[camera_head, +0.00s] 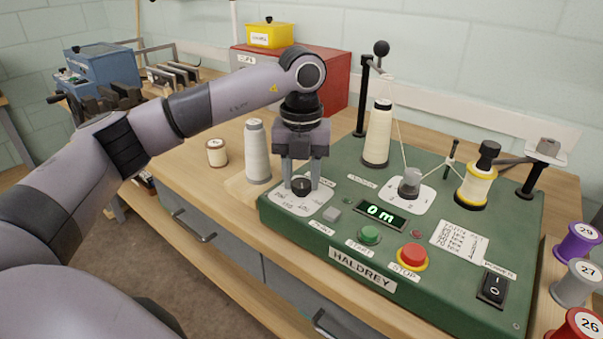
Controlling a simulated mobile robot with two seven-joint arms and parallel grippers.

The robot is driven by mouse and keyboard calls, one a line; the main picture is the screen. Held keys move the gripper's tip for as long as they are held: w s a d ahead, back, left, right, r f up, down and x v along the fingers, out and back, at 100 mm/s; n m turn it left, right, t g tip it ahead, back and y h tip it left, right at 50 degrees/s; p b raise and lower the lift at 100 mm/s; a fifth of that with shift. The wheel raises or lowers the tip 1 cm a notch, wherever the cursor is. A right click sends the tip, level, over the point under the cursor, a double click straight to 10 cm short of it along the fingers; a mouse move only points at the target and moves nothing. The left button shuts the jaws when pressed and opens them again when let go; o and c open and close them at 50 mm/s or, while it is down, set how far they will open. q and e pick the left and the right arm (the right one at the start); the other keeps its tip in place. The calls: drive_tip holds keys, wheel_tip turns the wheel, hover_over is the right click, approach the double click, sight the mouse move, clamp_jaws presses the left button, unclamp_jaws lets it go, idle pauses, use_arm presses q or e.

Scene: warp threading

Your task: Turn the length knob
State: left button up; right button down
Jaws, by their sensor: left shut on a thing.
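The length knob (302,185) is a small dark knob on a white dial plate (303,203) at the left of the green winding machine. My left gripper (301,184) points down from above, with its two grey fingers on either side of the knob, shut on it. The green machine (350,271) carries a display (381,214) that reads "0 m". My right gripper is not in view.
A green start button (370,235), a red stop button (412,256) and a power switch (492,287) lie to the right. A grey thread cone (257,152) stands close left of my gripper. A cream cone (378,134) stands behind. Labelled spools line the right edge.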

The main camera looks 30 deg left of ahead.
sight(301, 182)
use_arm(q)
drive_tip(key=shift+w+r, duration=0.1)
drive_tip(key=o, duration=1.1)
drive_tip(key=shift+c, duration=0.2)
drive_tip(key=shift+r, duration=3.55)
